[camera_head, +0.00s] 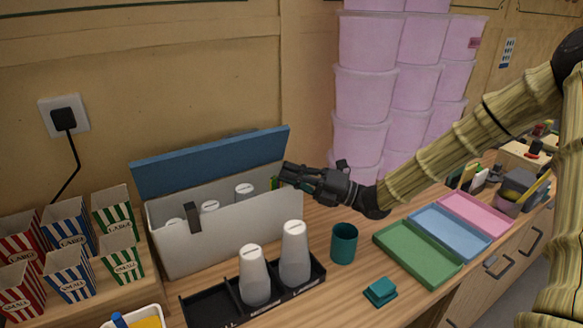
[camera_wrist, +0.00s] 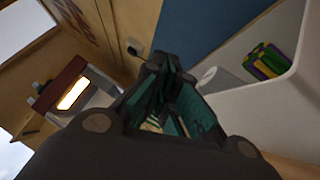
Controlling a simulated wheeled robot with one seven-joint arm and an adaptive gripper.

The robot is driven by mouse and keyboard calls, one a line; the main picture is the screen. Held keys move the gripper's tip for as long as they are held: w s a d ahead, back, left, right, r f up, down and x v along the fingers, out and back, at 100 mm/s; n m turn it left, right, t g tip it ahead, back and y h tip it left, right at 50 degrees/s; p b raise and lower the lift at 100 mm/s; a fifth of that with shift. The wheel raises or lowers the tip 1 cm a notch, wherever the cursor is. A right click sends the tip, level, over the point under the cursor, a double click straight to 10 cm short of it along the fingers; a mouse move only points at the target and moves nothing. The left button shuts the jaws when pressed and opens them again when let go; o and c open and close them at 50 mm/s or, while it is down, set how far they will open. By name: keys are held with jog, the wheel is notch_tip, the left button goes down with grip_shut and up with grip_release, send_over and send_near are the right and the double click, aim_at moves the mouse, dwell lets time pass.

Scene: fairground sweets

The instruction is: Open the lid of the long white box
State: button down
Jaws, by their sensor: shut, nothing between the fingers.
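The long white box (camera_head: 225,236) stands on the counter against the wall. Its blue lid (camera_head: 212,160) is raised along the back edge, and the inside shows. White bottles (camera_head: 245,190) stand in the box, with green and yellow items at its right end. My gripper (camera_head: 288,173) is shut and empty at the box's right end, by the lid's right edge. I cannot tell whether it touches the lid. In the wrist view, the shut fingers (camera_wrist: 158,72) are left of the white box wall (camera_wrist: 262,112), with the blue lid (camera_wrist: 205,35) behind.
A black tray (camera_head: 208,306) with two white bottles stands in front of the box. A teal cup (camera_head: 344,243), a teal block (camera_head: 380,291) and a green tray (camera_head: 418,252) lie to the right. Pink tubs (camera_head: 362,95) are stacked behind my arm. Striped cartons (camera_head: 68,272) stand left.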

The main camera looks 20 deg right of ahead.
jog(key=p, duration=0.3)
send_near(239, 146)
jog(key=s+a, duration=0.2)
jog(key=a, duration=0.1)
jog(key=shift+w+a+r+p, duration=0.2)
jog(key=shift+w+p, duration=0.1)
jog(key=shift+w, duration=0.4)
jog(key=shift+w+a+r+p, duration=0.2)
jog(key=shift+w+r+p, duration=0.05)
jog(key=shift+w, duration=0.45)
jog(key=shift+w+a+r+p, duration=0.2)
jog(key=shift+w+p, duration=0.1)
jog(key=shift+w, duration=0.4)
jog(key=shift+w+a, duration=0.1)
jog(key=shift+w+r+m+b, duration=0.1)
jog(key=shift+r+m+b, duration=0.05)
jog(key=shift+m+b, duration=0.15)
